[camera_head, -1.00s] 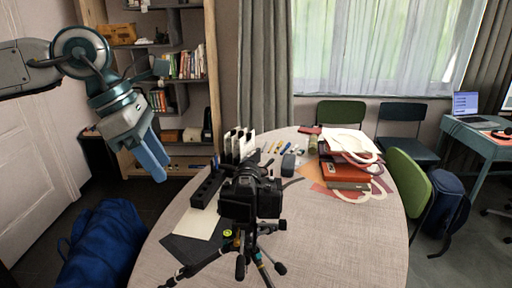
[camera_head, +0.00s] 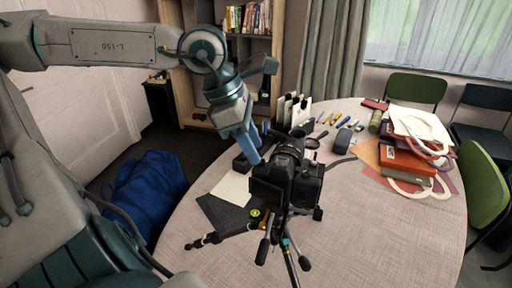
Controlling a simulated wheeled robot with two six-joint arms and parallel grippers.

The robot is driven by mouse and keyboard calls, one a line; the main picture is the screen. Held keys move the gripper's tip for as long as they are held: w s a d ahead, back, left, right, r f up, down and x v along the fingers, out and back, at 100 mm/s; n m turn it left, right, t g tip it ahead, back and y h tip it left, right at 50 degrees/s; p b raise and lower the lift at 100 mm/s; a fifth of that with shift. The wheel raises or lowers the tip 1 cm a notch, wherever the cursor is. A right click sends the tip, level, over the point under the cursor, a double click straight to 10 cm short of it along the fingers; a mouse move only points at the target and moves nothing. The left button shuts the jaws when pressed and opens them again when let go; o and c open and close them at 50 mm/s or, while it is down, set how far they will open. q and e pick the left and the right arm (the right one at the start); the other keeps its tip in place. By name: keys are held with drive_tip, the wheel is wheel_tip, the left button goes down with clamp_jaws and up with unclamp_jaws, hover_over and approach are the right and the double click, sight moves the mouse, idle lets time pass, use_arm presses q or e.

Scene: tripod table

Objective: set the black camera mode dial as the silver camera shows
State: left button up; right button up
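The black camera (camera_head: 272,189) sits on a tripod (camera_head: 264,249) on the round table, its back towards me. Its mode dial is too small to make out. My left gripper (camera_head: 251,157) comes in from the upper left, with its blue fingers pointing down at the camera's upper left side. The fingers look close together, but I cannot tell whether they are open or shut, or whether they touch the camera. I cannot make out a silver camera in this view. My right gripper is not in view.
The round table (camera_head: 350,240) holds white upright cards (camera_head: 290,109), pens, a dark grey cylinder (camera_head: 342,139) and a stack of red books (camera_head: 405,158) with white-handled items. A black sheet (camera_head: 226,213) lies left of the tripod. The table's front right is clear. A blue bag (camera_head: 150,185) lies on the floor.

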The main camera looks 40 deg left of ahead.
use_arm(q)
drive_tip(key=shift+w+d+f, duration=0.1)
drive_tip(key=shift+d+f, duration=0.15)
drive_tip(key=shift+f, duration=0.65)
clamp_jaws()
drive_tip(key=shift+f, duration=0.1)
drive_tip(key=n+b, duration=0.1)
drive_tip(key=b, duration=0.2)
drive_tip(key=shift+d+n+t+y, duration=0.15)
drive_tip(key=shift+n+t+y, duration=0.15)
drive_tip(key=shift+n, duration=0.1)
drive_tip(key=n+b, duration=0.2)
drive_tip(key=shift+d+y+b, duration=0.1)
drive_tip(key=shift+y+b, duration=0.2)
drive_tip(key=shift+y, duration=0.1)
drive_tip(key=shift+n+t, duration=0.3)
drive_tip(key=shift+n, duration=0.1)
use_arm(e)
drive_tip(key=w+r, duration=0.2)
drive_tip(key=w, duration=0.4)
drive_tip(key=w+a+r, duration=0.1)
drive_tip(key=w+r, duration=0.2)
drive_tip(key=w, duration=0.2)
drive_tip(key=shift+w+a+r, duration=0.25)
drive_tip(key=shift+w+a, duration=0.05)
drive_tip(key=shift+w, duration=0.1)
